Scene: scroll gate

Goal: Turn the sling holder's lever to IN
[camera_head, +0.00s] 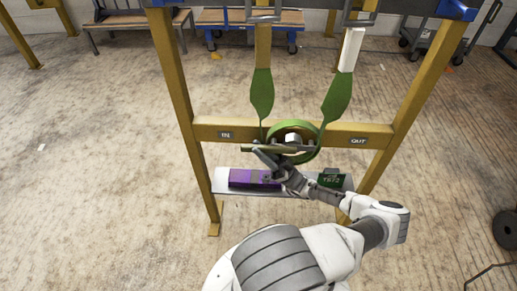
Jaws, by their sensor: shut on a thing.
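The sling holder (293,139) sits at the middle of the yellow crossbar, with a green sling (337,97) coiled around it and two broad green straps rising from it. Its lever (246,149) is a thin brownish bar lying nearly level across the lower front of the coil, its visible end pointing left. The IN plate (226,135) is on the crossbar to the left and the OUT plate (358,141) to the right. My gripper (262,151) is at the lever's left part, shut on it; the fingers are small and partly hidden by my wrist.
A grey shelf (222,187) below the crossbar holds a purple block (252,178) and a dark green block (332,179). Yellow posts (179,91) stand on both sides. Benches (250,22) and carts stand at the back. The wooden floor to the left is mostly clear.

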